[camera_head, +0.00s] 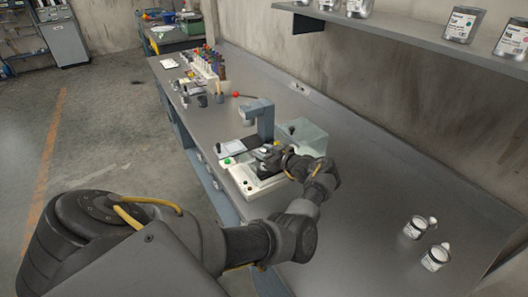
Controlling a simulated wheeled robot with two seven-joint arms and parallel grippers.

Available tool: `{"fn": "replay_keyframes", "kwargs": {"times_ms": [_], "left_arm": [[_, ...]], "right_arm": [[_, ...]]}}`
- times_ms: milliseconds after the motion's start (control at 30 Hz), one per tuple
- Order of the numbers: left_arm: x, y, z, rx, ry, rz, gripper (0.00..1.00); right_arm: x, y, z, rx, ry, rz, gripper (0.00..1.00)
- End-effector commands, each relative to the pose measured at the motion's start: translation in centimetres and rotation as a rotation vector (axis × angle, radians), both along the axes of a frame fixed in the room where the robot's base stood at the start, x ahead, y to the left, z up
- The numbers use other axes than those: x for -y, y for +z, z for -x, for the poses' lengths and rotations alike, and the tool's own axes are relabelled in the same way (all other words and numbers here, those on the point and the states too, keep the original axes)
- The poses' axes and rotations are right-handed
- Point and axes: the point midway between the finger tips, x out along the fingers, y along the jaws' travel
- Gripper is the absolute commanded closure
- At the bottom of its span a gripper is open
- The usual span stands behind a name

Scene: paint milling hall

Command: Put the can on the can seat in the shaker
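The shaker (246,183) is a pale machine on the bench, with green and red buttons on its front, a grey upright behind and a clear cover at its right. My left gripper (268,154) is over the shaker, reaching in from the right side of it. The gripper and wrist hide the can seat, and the fingers are too small and dark to tell open from shut. No can shows clearly at the gripper. Two small pale cans, a nearer one (435,258) and a farther one (415,228), stand on the bench at the right. My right gripper is not in view.
The long grey bench (350,200) runs along the wall, clear between the shaker and the two cans. A rack of coloured bottles (205,65) stands at its far end. A wall shelf (420,36) with labelled cans hangs above.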

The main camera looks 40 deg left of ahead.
Motion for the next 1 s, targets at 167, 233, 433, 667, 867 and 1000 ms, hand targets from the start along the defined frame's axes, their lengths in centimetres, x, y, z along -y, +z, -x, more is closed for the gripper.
{"fn": "replay_keyframes", "kwargs": {"times_ms": [167,233,433,667,867,1000], "left_arm": [[0.0,0.6,0.0,0.0,0.0,0.0,0.61],[0.7,0.6,0.1,0.0,0.0,0.001,0.61],[3.6,1.3,0.5,0.0,0.008,0.002,0.61],[5.8,1.8,1.0,-0.001,0.018,0.0,0.61],[6.2,1.8,1.1,-0.001,0.02,0.0,0.61],[6.2,1.8,1.1,0.0,0.02,0.0,0.61]], "right_arm": [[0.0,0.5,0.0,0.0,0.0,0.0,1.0],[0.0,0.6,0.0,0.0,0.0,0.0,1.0],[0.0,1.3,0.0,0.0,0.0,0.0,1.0],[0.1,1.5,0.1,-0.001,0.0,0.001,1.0],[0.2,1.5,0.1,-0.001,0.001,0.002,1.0],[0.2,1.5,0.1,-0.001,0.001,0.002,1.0]]}}
